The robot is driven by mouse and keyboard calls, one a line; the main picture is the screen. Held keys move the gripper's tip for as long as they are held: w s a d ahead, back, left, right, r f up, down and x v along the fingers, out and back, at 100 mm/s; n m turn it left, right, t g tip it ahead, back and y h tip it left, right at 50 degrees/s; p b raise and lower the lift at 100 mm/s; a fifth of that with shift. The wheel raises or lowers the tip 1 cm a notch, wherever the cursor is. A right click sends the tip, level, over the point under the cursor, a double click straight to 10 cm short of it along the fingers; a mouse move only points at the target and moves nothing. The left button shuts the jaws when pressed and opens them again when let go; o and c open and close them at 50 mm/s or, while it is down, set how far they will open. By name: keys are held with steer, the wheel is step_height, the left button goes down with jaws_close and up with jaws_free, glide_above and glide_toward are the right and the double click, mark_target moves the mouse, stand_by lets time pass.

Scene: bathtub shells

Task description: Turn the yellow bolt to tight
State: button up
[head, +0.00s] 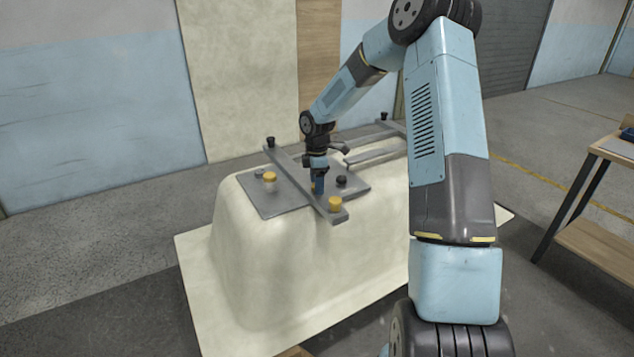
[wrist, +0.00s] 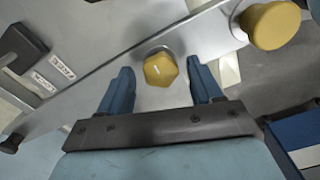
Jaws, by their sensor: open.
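The yellow bolt (wrist: 160,69) has a six-sided head and sits on a grey metal bar (wrist: 110,92). In the wrist view it lies between the blue fingertips of my gripper (wrist: 160,70), with a gap on each side. My gripper is open and holds nothing. In the head view my gripper (head: 318,186) points down over the bar on top of the cream tub shell (head: 265,260). Only a small yellow bit of the bolt shows there beside the fingers. How far the fingertips are above the bar is hard to tell.
A round yellow knob (wrist: 270,25) stands near the bar's end, and another (head: 269,177) stands on the grey plate (head: 262,200). A black knob (head: 341,181) is close right of my gripper. Two small labels (wrist: 52,74) are beside a black block (wrist: 22,46). A workbench (head: 610,150) is at right.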

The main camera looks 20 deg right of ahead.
steer(key=shift+c, duration=0.2)
steer(key=c, duration=1)
steer(key=shift+m, duration=0.3)
steer(key=m, duration=0.3)
steer(key=shift+r+m, duration=0.1)
steer(key=shift+m, duration=0.3)
steer(key=m, duration=0.4)
steer(key=shift+m, duration=0.3)
steer(key=m, duration=0.4)
steer(key=shift+m, duration=2.1)
